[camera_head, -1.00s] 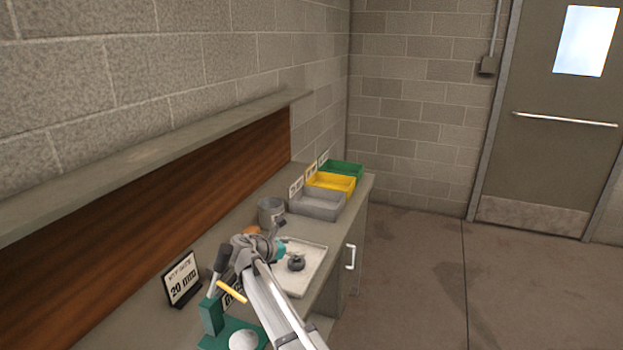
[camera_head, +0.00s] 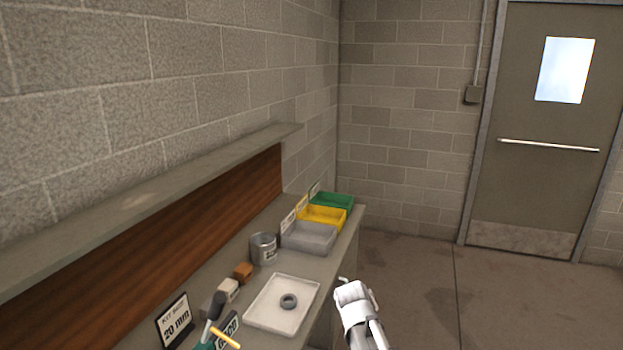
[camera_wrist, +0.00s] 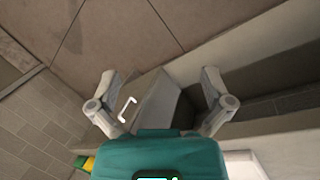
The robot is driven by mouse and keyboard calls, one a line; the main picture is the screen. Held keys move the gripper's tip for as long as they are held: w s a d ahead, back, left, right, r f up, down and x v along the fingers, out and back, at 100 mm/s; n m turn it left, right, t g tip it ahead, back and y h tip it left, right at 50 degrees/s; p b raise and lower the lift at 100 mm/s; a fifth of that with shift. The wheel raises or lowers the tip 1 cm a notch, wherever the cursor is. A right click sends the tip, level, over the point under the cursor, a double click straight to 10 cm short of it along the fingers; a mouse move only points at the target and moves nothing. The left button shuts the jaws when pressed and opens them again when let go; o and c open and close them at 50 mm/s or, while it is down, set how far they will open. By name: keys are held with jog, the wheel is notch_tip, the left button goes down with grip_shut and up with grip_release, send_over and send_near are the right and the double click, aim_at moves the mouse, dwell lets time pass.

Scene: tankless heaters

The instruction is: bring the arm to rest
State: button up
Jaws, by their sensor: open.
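My gripper (camera_wrist: 160,95) is open and empty in the wrist view. Its two grey fingers stand wide apart, with the teal palm below them.
The bench holds a white tray (camera_head: 254,315) with a dark ring (camera_head: 288,301), a grey can (camera_head: 263,248), and grey (camera_head: 309,238), yellow (camera_head: 323,217) and green (camera_head: 332,201) bins. A 20 mm sign (camera_head: 175,322) stands at the front. The floor (camera_head: 440,310) on the right is clear.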

jog(key=s+d+r+m+g+y+p, duration=0.1)
jog(key=s+d+m+y, duration=0.1)
jog(key=s+m, duration=0.4)
jog(key=shift+s+d+m+y, duration=0.15)
jog(key=shift+s+m+y, duration=0.15)
jog(key=shift+s+y, duration=0.3)
jog(key=shift+r, duration=0.1)
dwell(0.5)
jog(key=c, duration=0.5)
jog(key=shift+c, duration=0.5)
